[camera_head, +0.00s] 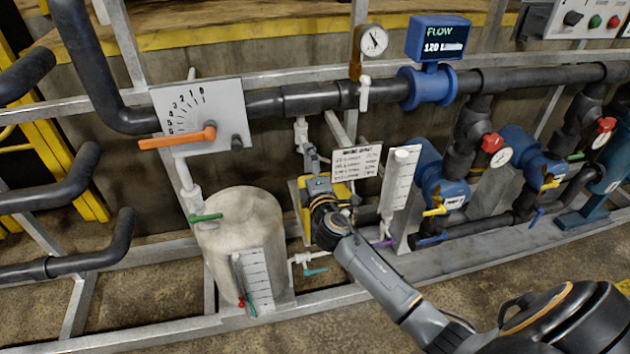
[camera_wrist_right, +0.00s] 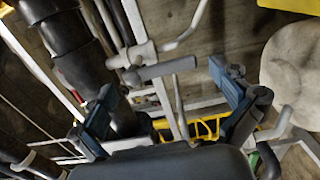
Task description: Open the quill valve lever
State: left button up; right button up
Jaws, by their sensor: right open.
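A small grey lever (camera_head: 313,158) hangs from a white pipe valve (camera_head: 301,132) below the main dark pipe, just above my right gripper (camera_head: 318,186). No readable label marks it as the quill valve. In the right wrist view, the grey lever (camera_wrist_right: 163,69) lies crosswise between my right gripper's (camera_wrist_right: 166,82) two blue-grey fingers, seemingly a little beyond the tips. The fingers are wide apart and hold nothing; whether either touches the lever cannot be told. In the head view my wrist and the fingers hide part of the yellow equipment behind. My left gripper is out of view.
A beige tank (camera_head: 240,245) with a green-handled valve (camera_head: 206,217) stands left of my arm. A white label sign (camera_head: 357,162) and a white gauge panel (camera_head: 399,182) stand close on the right. An orange lever (camera_head: 178,138) sits on the dial plate (camera_head: 198,105).

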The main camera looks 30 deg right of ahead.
jog(key=v, duration=0.9)
jog(key=shift+s, duration=0.1)
jog(key=s+a+f+m+g+y, duration=0.1)
jog(key=s+f+m+g, duration=0.3)
jog(key=f, duration=0.8)
jog(key=s+a+f+n+g+y, duration=0.15)
jog(key=s+f, duration=0.45)
jog(key=f, duration=0.7)
jog(key=s+f+m+g+y, duration=0.1)
jog(key=s+f+m+g, duration=0.3)
jog(key=f, duration=0.8)
jog(key=s+a+f+m+g, duration=0.1)
jog(key=s+f+m+g, duration=0.1)
jog(key=s+f, duration=0.4)
jog(key=s+a+f+m+g+y, duration=0.1)
jog(key=s+f, duration=0.5)
jog(key=s, duration=1)
jog(key=s+a+f+m+g, duration=0.2)
jog(key=s+f+m+g, duration=0.1)
jog(key=s, duration=0.9)
notch_tip(320, 180, down, 3)
jog(key=shift+a+r+g, duration=0.1)
jog(key=shift+a+g, duration=0.2)
jog(key=shift+g, duration=0.15)
